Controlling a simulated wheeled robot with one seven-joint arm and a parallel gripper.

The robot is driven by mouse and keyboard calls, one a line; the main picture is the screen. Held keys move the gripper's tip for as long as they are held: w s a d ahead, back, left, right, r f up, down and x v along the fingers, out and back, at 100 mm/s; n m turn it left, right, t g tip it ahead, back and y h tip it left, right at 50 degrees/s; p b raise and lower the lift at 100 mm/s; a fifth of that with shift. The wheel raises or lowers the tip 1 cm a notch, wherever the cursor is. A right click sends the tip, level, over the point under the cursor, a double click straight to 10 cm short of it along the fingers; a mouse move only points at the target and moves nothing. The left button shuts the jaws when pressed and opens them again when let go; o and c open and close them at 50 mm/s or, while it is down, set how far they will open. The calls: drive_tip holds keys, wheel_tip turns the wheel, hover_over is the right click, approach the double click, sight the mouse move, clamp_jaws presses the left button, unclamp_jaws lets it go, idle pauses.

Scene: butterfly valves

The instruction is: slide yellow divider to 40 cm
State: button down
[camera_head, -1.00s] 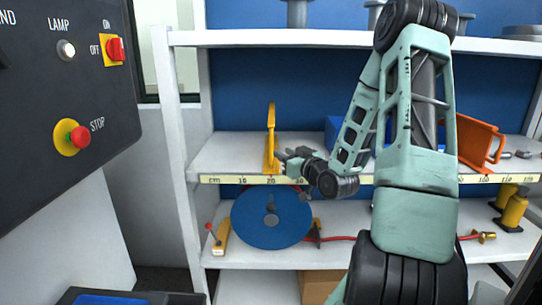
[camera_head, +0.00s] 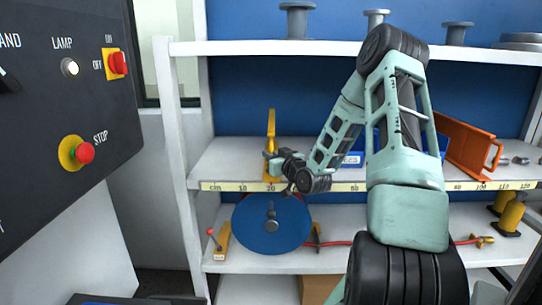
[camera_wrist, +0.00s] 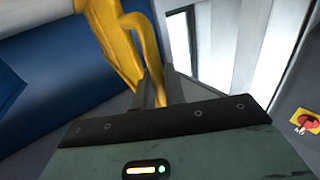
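The yellow divider (camera_head: 271,132) stands upright on the middle shelf at about the 20 mark of the cm scale. My gripper (camera_head: 274,158) is at its lower front, reaching in from the right. In the wrist view the divider (camera_wrist: 112,45) rises at upper left, and its front strip passes between my two fingers (camera_wrist: 158,88). The fingers are close together and appear shut on that strip. The exact contact is partly hidden. The cm scale (camera_head: 225,187) runs along the shelf's front edge; my arm covers part of it, including the stretch around 40.
A blue bin (camera_head: 352,160) stands partly behind my arm, and an orange divider (camera_head: 463,143) stands farther right. A blue disc (camera_head: 271,224) is on the shelf below. A control panel (camera_head: 60,110) is at the left. The shelf left of the yellow divider is clear.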

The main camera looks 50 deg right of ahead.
drive_tip(key=s+d+b, duration=0.2)
drive_tip(key=s+d, duration=1.1)
drive_tip(key=s, duration=0.2)
drive_tip(key=shift+s+b, duration=0.15)
drive_tip(key=shift+b, duration=0.2)
drive_tip(key=c, duration=1.5)
unclamp_jaws()
drive_tip(key=shift+c, duration=0.2)
drive_tip(key=shift+s, duration=0.1)
drive_tip(key=b+v, duration=0.5)
drive_tip(key=v, duration=1.2)
drive_tip(key=shift+s+r, duration=0.1)
drive_tip(key=shift+s, duration=0.05)
